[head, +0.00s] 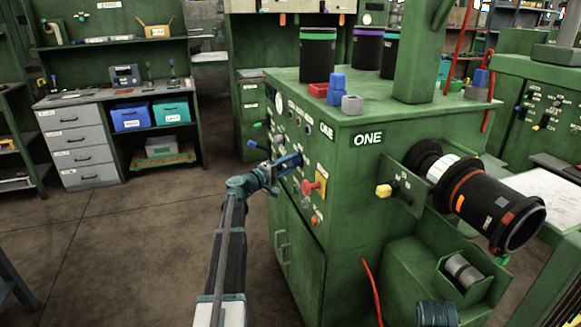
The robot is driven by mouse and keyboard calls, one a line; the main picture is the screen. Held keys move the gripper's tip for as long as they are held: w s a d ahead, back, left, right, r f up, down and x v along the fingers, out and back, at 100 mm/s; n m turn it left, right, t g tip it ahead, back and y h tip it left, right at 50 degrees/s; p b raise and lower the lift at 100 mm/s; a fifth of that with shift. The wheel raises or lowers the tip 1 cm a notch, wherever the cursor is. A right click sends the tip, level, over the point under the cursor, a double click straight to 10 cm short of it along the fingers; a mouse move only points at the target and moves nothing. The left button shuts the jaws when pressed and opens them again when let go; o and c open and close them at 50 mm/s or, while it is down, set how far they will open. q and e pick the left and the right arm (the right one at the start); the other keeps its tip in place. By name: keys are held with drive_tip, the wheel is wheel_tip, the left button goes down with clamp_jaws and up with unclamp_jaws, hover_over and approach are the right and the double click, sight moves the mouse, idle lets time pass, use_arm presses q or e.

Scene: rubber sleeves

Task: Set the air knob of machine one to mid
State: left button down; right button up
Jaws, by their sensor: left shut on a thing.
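Machine one is the green cabinet (350,185) with "ONE" labels on its front corner. Its control panel is the left face, seen at a steep angle, with a gauge, small knobs, a red handle (313,186) and an orange button (316,220). My left gripper (291,161) is at the middle of this panel, above and left of the red handle. It is shut on a control knob there. The knob is mostly hidden by the fingers, so its setting and label cannot be read.
A dark blue lever (257,145) sticks out from the panel to the left of my gripper. Black canisters (317,52) and small cups stand on the machine top. A yellow knob (384,190) and black roller (490,203) jut out on the right. The floor at left is clear.

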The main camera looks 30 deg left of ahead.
use_arm(q)
drive_tip(key=m+b, duration=0.1)
drive_tip(key=m+h+b, duration=0.1)
drive_tip(key=m, duration=0.1)
drive_tip(key=m+t+b, duration=0.1)
drive_tip(key=shift+a+f+m, duration=0.1)
drive_tip(key=shift+f+m, duration=0.2)
drive_tip(key=shift+m+h+b, duration=0.8)
drive_tip(key=shift+m+h, duration=0.3)
drive_tip(key=shift+m, duration=0.9)
drive_tip(key=shift+r+m, duration=0.1)
drive_tip(key=shift+m, duration=0.2)
drive_tip(key=shift+c, duration=1.5)
unclamp_jaws()
drive_tip(key=b+v, duration=0.4)
drive_tip(key=v, duration=0.9)
drive_tip(key=shift+s+f, duration=0.2)
drive_tip(key=shift+f, duration=0.25)
drive_tip(key=shift+s+a, duration=0.1)
drive_tip(key=shift+a, duration=0.1)
